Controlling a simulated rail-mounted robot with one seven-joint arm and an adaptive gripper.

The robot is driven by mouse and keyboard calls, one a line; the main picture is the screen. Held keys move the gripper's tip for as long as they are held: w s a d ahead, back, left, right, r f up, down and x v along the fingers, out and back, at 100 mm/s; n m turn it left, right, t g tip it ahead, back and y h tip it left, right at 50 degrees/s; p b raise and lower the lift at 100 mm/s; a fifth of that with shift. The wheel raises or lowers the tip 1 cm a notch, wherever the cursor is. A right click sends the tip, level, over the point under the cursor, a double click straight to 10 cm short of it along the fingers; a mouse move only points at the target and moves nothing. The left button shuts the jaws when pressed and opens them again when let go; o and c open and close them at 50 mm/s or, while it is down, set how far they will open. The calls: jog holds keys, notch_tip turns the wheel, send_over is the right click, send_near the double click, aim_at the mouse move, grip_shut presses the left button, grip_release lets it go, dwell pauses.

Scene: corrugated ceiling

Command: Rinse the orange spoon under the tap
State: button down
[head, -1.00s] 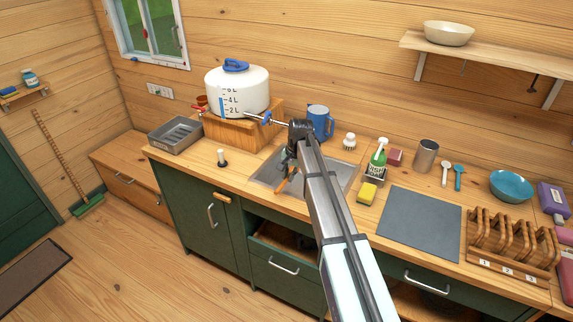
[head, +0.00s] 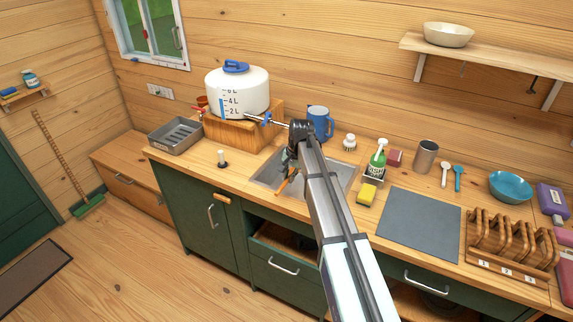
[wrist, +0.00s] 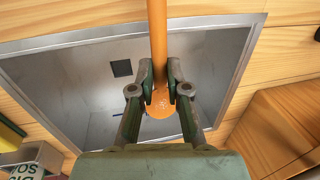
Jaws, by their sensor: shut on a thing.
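My gripper (head: 288,172) is over the sink (head: 267,174), shut on the orange spoon (head: 284,187). In the wrist view the spoon (wrist: 158,40) passes between the fingertips (wrist: 160,88), with its long part running to the top edge. A rounded orange end with pale specks shows between the fingers. The sink basin (wrist: 60,82) with a dark square lies below it. The tap (head: 267,118), with a blue handle, comes out of the white water tank (head: 238,92) toward the sink. My arm hides the tap's outlet side, and I cannot see any running water.
A blue mug (head: 321,122) stands behind the sink. A yellow sponge (head: 367,193), green soap bottle (head: 377,158) and brush (head: 349,142) are to its right. A metal tray (head: 174,135) and small stopper-like item (head: 222,160) are to its left. A grey mat (head: 420,226) lies bare.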

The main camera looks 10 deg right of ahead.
jog(key=s+r, duration=0.1)
jog(key=s, duration=0.1)
jog(key=s+r+p, duration=0.1)
jog(key=r, duration=0.1)
jog(key=shift+s, duration=0.4)
dwell(0.4)
